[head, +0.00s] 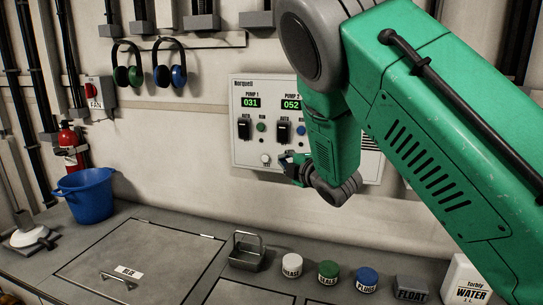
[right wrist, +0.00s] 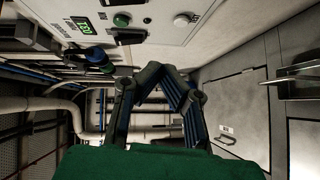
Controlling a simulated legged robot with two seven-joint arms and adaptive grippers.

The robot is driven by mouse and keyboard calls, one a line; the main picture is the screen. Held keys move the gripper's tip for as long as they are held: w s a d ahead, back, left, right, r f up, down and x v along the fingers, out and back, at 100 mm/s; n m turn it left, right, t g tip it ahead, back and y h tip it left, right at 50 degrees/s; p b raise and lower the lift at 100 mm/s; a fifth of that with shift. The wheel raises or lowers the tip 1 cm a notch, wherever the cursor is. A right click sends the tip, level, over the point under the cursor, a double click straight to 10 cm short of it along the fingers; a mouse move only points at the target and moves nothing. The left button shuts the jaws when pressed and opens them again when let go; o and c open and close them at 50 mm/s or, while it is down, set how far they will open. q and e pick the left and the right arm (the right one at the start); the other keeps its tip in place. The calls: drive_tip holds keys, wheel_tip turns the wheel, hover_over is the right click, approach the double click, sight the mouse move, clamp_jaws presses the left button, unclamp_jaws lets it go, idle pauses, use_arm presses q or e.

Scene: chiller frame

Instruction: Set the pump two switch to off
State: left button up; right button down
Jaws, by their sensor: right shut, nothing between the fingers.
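The pump two switch (head: 283,131) is a black rocker on the white control panel (head: 240,150), under the green "052" display (head: 291,104). An AUTO label is above it; its position is too small to tell. My right gripper (head: 292,164) is just below the switch in the head view, shut and empty, its fingertips pointing left. I cannot tell if it touches the panel. My right arm hides the panel's right part. In the right wrist view the closed fingers (right wrist: 166,72) show, with the pump one switch (right wrist: 128,37) beyond; the pump two switch is not seen there. My left gripper is out of view.
Left of the pump two switch are the pump one switch (head: 245,129) and a green button (head: 261,127); a blue button (head: 301,130) is right of it. A white test button (head: 266,158) is below. The bench holds a metal basket (head: 247,252) and several jars.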

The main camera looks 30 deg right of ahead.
drive_tip(key=s+a+f+m+g, duration=0.3)
drive_tip(key=s+f, duration=0.6)
drive_tip(key=f, duration=0.2)
drive_tip(key=s+a+f+m+g, duration=0.3)
drive_tip(key=s+f+m+g, duration=0.1)
drive_tip(key=s+f, duration=0.6)
drive_tip(key=s+a+f+m+g, duration=0.3)
drive_tip(key=s+f, duration=0.6)
drive_tip(key=f, duration=0.4)
drive_tip(key=shift+s+a+m+g, duration=0.15)
drive_tip(key=shift+a+m+g, duration=0.05)
drive_tip(key=shift+m+g, duration=0.5)
drive_tip(key=s+a+f+m+g, duration=0.2)
drive_tip(key=s, duration=0.5)
drive_tip(key=s+a+f+m+g+y, duration=0.1)
drive_tip(key=s+a+f+m+g, duration=0.1)
drive_tip(key=s, duration=0.6)
drive_tip(key=shift+a+f+g, duration=0.25)
drive_tip(key=shift+a+g, duration=0.15)
drive_tip(key=shift+a, duration=0.05)
drive_tip(key=shift+d, duration=0.1)
